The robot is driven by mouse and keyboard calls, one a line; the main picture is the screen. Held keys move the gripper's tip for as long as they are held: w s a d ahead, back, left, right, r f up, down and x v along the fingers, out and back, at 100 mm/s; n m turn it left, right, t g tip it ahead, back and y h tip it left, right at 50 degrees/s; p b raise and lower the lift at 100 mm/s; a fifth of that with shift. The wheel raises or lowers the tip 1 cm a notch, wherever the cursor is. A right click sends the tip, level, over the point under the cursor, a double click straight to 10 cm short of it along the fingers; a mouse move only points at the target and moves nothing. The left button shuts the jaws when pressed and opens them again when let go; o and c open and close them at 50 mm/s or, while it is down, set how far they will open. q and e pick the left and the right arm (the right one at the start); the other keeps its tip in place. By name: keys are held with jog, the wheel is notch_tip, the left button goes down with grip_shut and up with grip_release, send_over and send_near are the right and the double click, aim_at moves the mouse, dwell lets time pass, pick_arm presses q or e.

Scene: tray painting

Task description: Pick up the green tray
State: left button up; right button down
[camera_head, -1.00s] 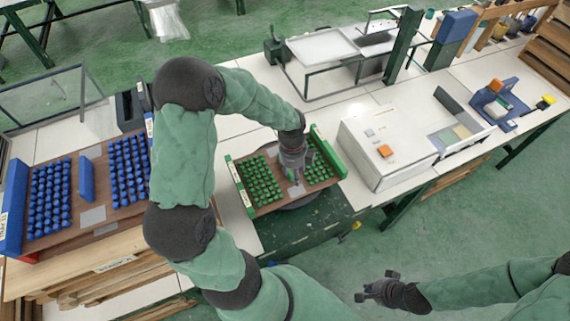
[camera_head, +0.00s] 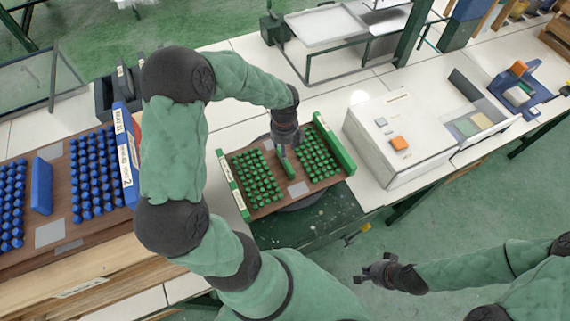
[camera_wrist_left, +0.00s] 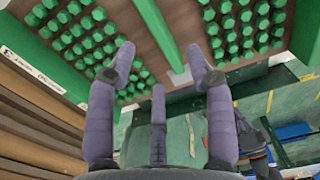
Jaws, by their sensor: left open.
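The green tray (camera_head: 242,200) is a brown board with green side walls, a green middle handle bar (camera_head: 288,163) and rows of green pegs. It sits at the table's front edge in the head view. The left wrist view shows its green side wall (camera_wrist_left: 38,62) and the handle bar (camera_wrist_left: 158,30). My left gripper (camera_head: 285,150) is above the tray's middle at the handle bar. Its fingers (camera_wrist_left: 155,70) are open, spread to either side of the bar's near end; contact is not clear. My right gripper (camera_head: 377,271) hangs over the floor at lower right, away from the tray, its fingers apart.
A blue tray (camera_head: 128,165) with blue pegs lies on wood at the left. A white box (camera_head: 400,140) with an orange button stands right of the green tray. A metal rack (camera_head: 340,55) stands behind it. Open green floor (camera_head: 430,225) lies in front.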

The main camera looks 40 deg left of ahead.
pick_arm(q)
notch_tip(320, 180, down, 2)
jog(key=shift+a+f, duration=0.1)
jog(key=shift+f, duration=0.15)
jog(key=shift+s+f+b, duration=0.1)
jog(key=shift+f+b, duration=0.8)
jog(key=shift+f, duration=1.75)
grip_shut()
jog(key=shift+r, duration=0.1)
